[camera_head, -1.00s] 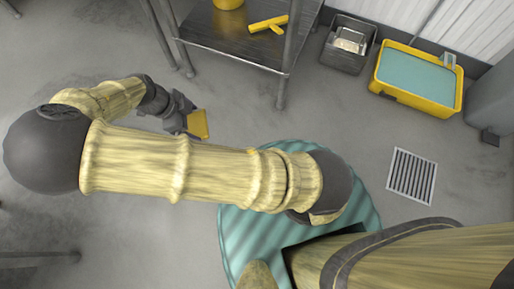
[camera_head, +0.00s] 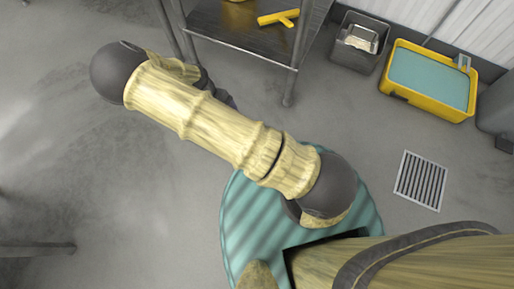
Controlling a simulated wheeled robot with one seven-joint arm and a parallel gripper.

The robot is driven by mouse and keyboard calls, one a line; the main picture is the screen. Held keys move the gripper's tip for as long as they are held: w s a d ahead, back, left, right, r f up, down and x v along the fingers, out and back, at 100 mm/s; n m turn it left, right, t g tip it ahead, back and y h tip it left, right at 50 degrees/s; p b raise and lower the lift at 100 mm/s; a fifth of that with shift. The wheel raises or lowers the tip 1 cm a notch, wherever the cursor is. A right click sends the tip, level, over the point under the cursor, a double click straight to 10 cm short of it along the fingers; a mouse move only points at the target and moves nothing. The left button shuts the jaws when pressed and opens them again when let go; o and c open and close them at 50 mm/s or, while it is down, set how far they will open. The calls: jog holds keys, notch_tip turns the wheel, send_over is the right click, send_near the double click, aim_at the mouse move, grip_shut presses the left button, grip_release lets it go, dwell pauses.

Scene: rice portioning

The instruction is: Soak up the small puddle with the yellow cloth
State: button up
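The yellow cloth is not visible now; my arm may be covering it. A dark part at my arm's far end (camera_head: 222,94) shows just behind the forearm, below the metal table. My gripper's fingertips are hidden there, so I cannot see whether they are open or shut. I cannot make out a clear puddle. The grey floor has a pale, shiny patch (camera_head: 22,115) at the far left, which may be wet or only a reflection.
A metal table (camera_head: 228,22) at the top holds a yellow T-shaped tool (camera_head: 279,17). A grey bin (camera_head: 352,56) and a yellow tub of teal liquid (camera_head: 443,108) stand top right. A floor drain grate (camera_head: 421,181) lies below them. The left floor is mostly clear.

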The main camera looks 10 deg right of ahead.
jog(key=s+d+f+m+y+b, duration=0.1)
jog(key=d+f+m+y+b, duration=0.2)
jog(key=d+f+m, duration=0.2)
jog(key=s+d+f+m+y+b, duration=0.1)
jog(key=d+f+m+y+b, duration=0.2)
jog(key=f+m, duration=0.9)
jog(key=shift+s+d+f+b, duration=0.4)
jog(key=shift+d+f, duration=0.85)
jog(key=shift+f, duration=2.7)
jog(key=shift+w, duration=0.15)
